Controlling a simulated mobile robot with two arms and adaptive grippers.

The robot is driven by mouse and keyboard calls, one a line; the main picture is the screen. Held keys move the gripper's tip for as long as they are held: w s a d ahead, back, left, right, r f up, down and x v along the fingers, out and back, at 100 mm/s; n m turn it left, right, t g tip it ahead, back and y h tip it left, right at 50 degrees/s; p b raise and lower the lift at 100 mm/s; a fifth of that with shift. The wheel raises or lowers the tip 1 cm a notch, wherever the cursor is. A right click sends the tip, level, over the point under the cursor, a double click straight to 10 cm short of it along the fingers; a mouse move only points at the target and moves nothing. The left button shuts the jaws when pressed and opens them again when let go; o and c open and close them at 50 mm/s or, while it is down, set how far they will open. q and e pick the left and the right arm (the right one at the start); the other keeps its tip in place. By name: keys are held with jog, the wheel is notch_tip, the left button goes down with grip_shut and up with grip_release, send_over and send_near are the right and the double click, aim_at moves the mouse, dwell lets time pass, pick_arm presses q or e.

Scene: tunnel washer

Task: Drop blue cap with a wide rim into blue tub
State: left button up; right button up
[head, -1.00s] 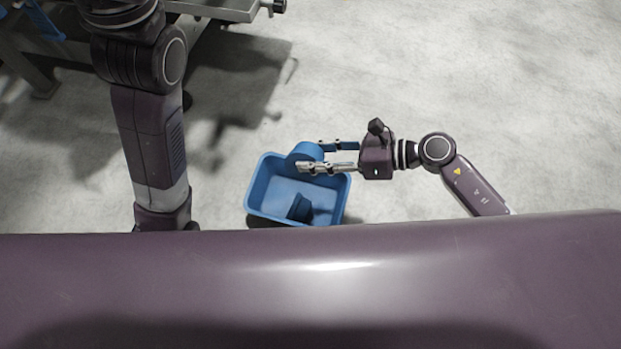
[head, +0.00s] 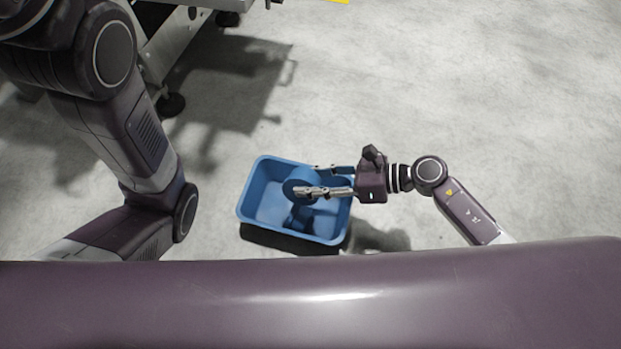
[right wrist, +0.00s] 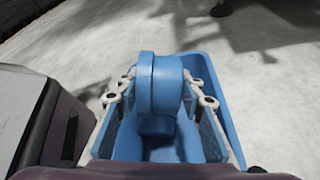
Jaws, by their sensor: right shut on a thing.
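The blue tub (head: 252,205) stands on the floor in the middle of the head view. My right gripper (head: 308,181) comes in from the right, over the tub. It is shut on the blue cap with a wide rim (head: 299,182), which is above the tub's inside. In the right wrist view the cap (right wrist: 160,84) is between the two fingers, its wide rim upright, and the tub (right wrist: 214,75) shows behind and below it. Whether the cap touches the tub floor I cannot tell. My left gripper is out of view; only its arm shows at the left.
A grey metal machine frame (head: 178,45) with a dark foot stands at the upper left. The pale concrete floor (head: 460,110) right of and beyond the tub is clear.

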jog(key=shift+f, duration=0.3)
jog(key=o, duration=1.5)
jog(key=shift+c, duration=0.2)
jog(key=v, duration=1.2)
